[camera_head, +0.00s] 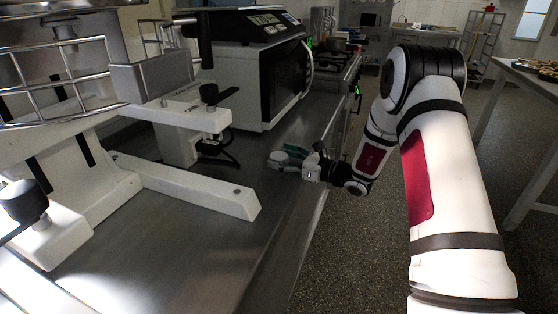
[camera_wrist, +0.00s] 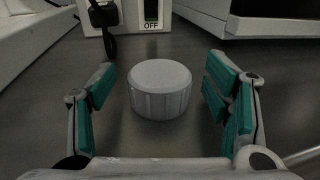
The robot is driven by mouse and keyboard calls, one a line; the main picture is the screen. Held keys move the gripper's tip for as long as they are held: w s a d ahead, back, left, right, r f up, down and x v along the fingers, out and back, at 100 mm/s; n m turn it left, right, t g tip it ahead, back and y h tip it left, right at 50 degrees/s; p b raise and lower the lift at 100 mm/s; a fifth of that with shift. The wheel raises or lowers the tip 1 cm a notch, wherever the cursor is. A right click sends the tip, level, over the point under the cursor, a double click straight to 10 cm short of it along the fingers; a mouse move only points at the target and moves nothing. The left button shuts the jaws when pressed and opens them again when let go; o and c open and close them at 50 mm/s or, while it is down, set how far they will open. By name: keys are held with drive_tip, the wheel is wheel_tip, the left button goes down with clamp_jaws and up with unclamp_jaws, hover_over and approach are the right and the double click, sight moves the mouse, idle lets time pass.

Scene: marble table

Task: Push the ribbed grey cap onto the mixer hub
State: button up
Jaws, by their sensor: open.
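The ribbed grey cap (camera_wrist: 160,92) sits upright on the steel counter in the middle of the wrist view, with its flat round top up. It also shows as a small pale disc in the head view (camera_head: 278,156). My gripper (camera_wrist: 162,68) is open, with one teal-padded finger on each side of the cap and a gap on both sides. In the head view, my gripper (camera_head: 288,153) is low over the counter near its right edge. The white mixer (camera_head: 160,115) stands to the left. I cannot pick out its hub with certainty.
A white foot of the mixer (camera_head: 190,187) reaches along the counter left of my gripper. A white and black appliance (camera_head: 265,75) stands behind. The wrist view shows an OFF switch panel (camera_wrist: 150,14) with a black cable beyond the cap. The front counter (camera_head: 190,255) is bare.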

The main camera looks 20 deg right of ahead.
sight(283, 156)
drive_tip(key=c, duration=1.1)
drive_tip(key=shift+c, duration=0.2)
drive_tip(key=shift+r, duration=0.15)
drive_tip(key=shift+r, duration=0.7)
wheel_tip(283, 156, up, 2)
drive_tip(key=shift+r+p, duration=0.15)
drive_tip(key=shift+p, duration=0.25)
drive_tip(key=s+d+r+p, duration=0.1)
drive_tip(key=s+d, duration=0.1)
drive_tip(key=s, duration=1.4)
drive_tip(key=shift+p, duration=0.4)
